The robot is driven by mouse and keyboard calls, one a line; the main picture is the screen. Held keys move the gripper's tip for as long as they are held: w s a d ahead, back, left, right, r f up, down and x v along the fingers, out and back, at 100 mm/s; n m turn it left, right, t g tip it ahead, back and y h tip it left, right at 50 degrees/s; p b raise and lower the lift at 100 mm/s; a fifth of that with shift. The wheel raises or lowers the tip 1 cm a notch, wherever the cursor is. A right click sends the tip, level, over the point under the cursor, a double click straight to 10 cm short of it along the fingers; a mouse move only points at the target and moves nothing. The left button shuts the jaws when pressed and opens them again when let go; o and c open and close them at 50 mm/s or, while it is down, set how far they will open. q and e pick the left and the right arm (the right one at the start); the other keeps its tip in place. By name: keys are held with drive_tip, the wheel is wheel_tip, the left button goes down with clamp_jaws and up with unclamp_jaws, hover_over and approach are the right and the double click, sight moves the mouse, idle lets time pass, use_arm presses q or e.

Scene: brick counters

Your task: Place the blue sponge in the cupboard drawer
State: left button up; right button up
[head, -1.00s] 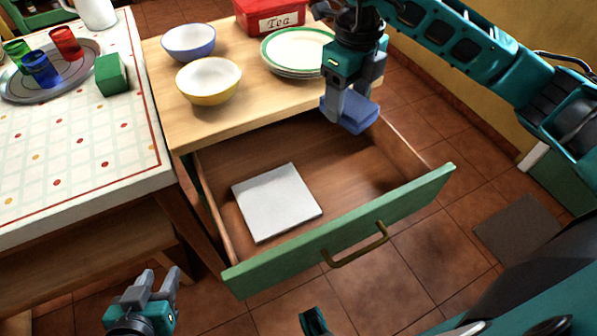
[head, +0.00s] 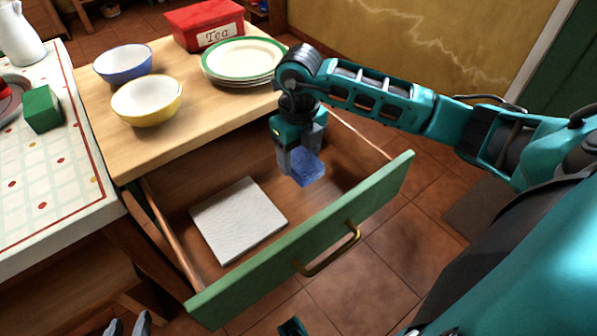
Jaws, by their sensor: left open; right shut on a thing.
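The blue sponge (head: 308,168) is held in my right gripper (head: 299,160), which is shut on it. The gripper points down over the right rear part of the open cupboard drawer (head: 255,270). The sponge appears inside or just above the drawer space; I cannot tell whether it touches the drawer floor. The drawer has a green front and a brass handle (head: 330,252). A white square item (head: 238,218) lies flat on the left of its floor. My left gripper (head: 127,324) shows only its fingertips at the bottom edge, open and empty.
The cupboard top holds a blue bowl (head: 123,63), a yellow bowl (head: 146,101), stacked plates (head: 243,61) and a red tea box (head: 205,22). A table with a green block (head: 41,109) stands at left. The drawer floor beside the white item is clear.

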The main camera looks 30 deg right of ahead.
sight(299, 168)
drive_tip(key=shift+f+b, duration=0.45)
drive_tip(key=shift+f, duration=1.9)
drive_tip(key=shift+f, duration=0.15)
drive_tip(key=o, duration=1.1)
drive_tip(key=shift+r, duration=0.4)
wheel_tip(299, 168, up, 12)
drive_tip(key=p, duration=0.2)
drive_tip(key=shift+f+p, duration=0.2)
drive_tip(key=shift+p, duration=0.1)
